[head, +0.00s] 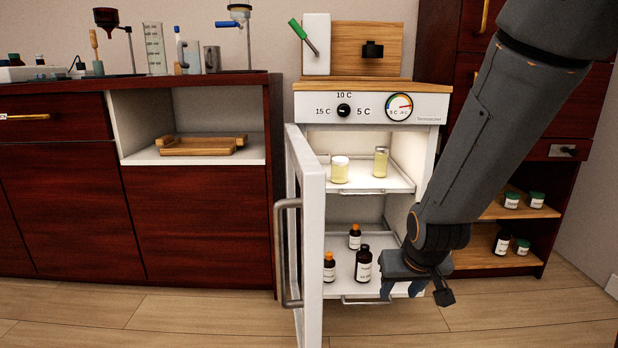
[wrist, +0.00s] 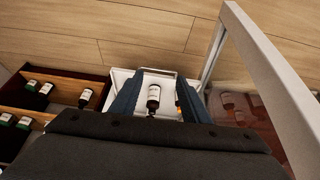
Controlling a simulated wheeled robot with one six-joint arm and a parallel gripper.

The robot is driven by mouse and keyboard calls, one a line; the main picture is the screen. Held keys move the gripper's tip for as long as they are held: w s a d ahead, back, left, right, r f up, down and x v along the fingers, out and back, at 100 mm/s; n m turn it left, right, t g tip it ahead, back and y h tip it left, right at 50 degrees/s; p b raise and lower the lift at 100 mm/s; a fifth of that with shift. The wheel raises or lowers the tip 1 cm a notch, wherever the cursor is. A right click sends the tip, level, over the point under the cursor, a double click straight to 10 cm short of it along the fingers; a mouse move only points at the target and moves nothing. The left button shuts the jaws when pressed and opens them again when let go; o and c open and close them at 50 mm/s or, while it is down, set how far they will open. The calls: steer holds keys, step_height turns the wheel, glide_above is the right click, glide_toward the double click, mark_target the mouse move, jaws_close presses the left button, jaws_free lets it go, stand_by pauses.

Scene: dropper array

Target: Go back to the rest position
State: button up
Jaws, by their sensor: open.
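My gripper (head: 401,289) is low in front of the open cooler (head: 420,108), at the right side of its lower shelf. In the wrist view its two blue fingers (wrist: 160,76) are apart. A dark bottle with a white label (wrist: 153,97) shows between them; I cannot tell how far below the fingers it is. In the head view several dark bottles stand on the lower shelf (head: 342,285), the nearest dark bottle (head: 363,264) just left of my gripper. My forearm hides part of the cooler's right side.
The cooler door (head: 311,235) stands open on the left. Two yellowish jars (head: 340,170) are on the upper shelf (head: 378,186). A wooden shelf unit (head: 500,259) with small bottles and jars is at the right. A dark red cabinet (head: 195,200) stands left. The floor in front is clear.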

steer(key=s+r+g, duration=0.2)
steer(key=s, duration=0.8)
steer(key=s+a+r+n+g+y+p, duration=0.1)
steer(key=s+a+r+n, duration=0.1)
steer(key=s+a+r, duration=0.35)
steer(key=s+a+r+n+g+p, duration=0.1)
steer(key=s+a+r+n, duration=0.1)
steer(key=s+a, duration=0.55)
steer(key=s+a+r+n+g+y+p, duration=0.1)
steer(key=s+a+r+n, duration=0.25)
steer(key=a, duration=0.55)
steer(key=d+r+m+p, duration=0.2)
steer(key=d+r+p, duration=0.5)
steer(key=p, duration=0.5)
steer(key=d+r+m+h+p, duration=0.1)
steer(key=d+r+m+p, duration=0.2)
steer(key=d+r+p, duration=0.4)
steer(key=d+r+m+h+p, duration=0.1)
steer(key=d+r+p, duration=0.6)
steer(key=r+p, duration=0.8)
steer(key=shift+s+d+r+m+p, duration=0.3)
steer(key=shift+m+p, duration=0.55)
steer(key=shift+p, duration=1.1)
steer(key=shift+a+f, duration=0.15)
